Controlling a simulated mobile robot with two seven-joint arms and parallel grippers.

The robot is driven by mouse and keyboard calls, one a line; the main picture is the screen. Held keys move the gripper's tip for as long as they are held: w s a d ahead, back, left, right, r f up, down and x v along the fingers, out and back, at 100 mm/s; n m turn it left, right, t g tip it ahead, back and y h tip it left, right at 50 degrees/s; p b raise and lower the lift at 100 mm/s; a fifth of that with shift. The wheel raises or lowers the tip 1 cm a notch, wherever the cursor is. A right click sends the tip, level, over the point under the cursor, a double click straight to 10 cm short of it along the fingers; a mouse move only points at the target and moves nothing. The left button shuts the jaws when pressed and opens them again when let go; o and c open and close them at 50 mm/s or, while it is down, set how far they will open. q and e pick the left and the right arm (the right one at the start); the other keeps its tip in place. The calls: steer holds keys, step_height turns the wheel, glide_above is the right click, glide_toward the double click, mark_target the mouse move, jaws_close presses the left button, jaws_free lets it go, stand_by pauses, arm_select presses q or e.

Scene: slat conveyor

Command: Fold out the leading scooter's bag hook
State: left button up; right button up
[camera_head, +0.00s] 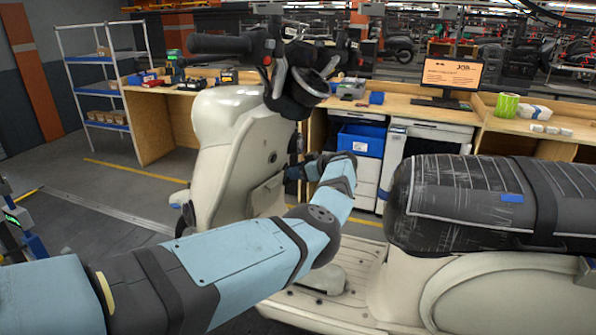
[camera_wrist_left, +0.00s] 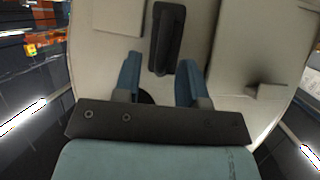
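The cream scooter (camera_head: 235,135) stands in front of me with its handlebar at the top and its inner leg shield facing the seat. My left arm reaches across it from the lower left. My left gripper (camera_head: 292,172) is close to the leg shield. In the left wrist view the black bag hook (camera_wrist_left: 167,38) lies along the cream panel. The blue fingers of the left gripper (camera_wrist_left: 158,80) are open, one to each side of the hook's lower end. I cannot tell whether they touch it. The hook is not clearly seen in the head view. My right gripper is not in view.
A wrapped dark seat (camera_head: 480,205) is at the right, above the cream footboard (camera_head: 345,270). Behind stand a wooden bench (camera_head: 400,105) with a monitor (camera_head: 452,75) and a blue bin (camera_head: 361,140). A shelf rack (camera_head: 100,85) is at the far left.

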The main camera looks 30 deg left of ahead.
arm_select(q)
steer(key=shift+c, duration=0.2)
jaws_close()
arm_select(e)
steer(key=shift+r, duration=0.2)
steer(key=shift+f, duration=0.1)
